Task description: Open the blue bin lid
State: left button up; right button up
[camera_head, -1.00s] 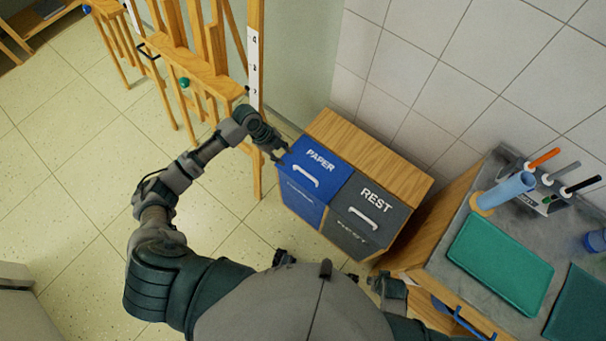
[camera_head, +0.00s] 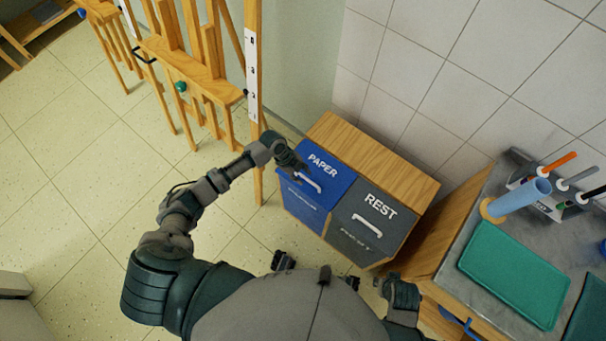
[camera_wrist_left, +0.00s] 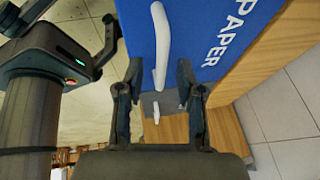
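The blue bin lid (camera_head: 332,178), marked PAPER, is closed on the left half of a wooden bin cabinet. Its white handle (camera_head: 308,183) is a raised bar, and it also shows in the left wrist view (camera_wrist_left: 160,40). My left gripper (camera_head: 297,174) is at the left side of the blue lid, close to the handle. In the left wrist view its two fingers (camera_wrist_left: 158,80) are apart, with the end of the white handle showing between them. I cannot tell whether they touch it. My right gripper (camera_head: 402,290) is low beside my body, and its fingers are not clear.
A grey lid (camera_head: 377,207) marked REST is beside the blue one. A counter (camera_head: 470,215) at the right bears a green tray (camera_head: 512,272) and a blue cylinder (camera_head: 515,197). Wooden easels (camera_head: 195,60) stand at the back left. The floor at left is clear.

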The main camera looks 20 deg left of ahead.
pick_arm(q)
jog(key=shift+d+f, duration=0.15)
jog(key=shift+f, duration=0.15)
jog(key=shift+d, duration=0.3)
pick_arm(e)
jog(key=shift+d+r, duration=0.2)
jog(key=shift+d, duration=0.1)
pick_arm(q)
grip_shut()
jog(key=shift+a, duration=0.1)
jog(key=shift+w+r, duration=0.1)
jog(key=shift+r, duration=0.05)
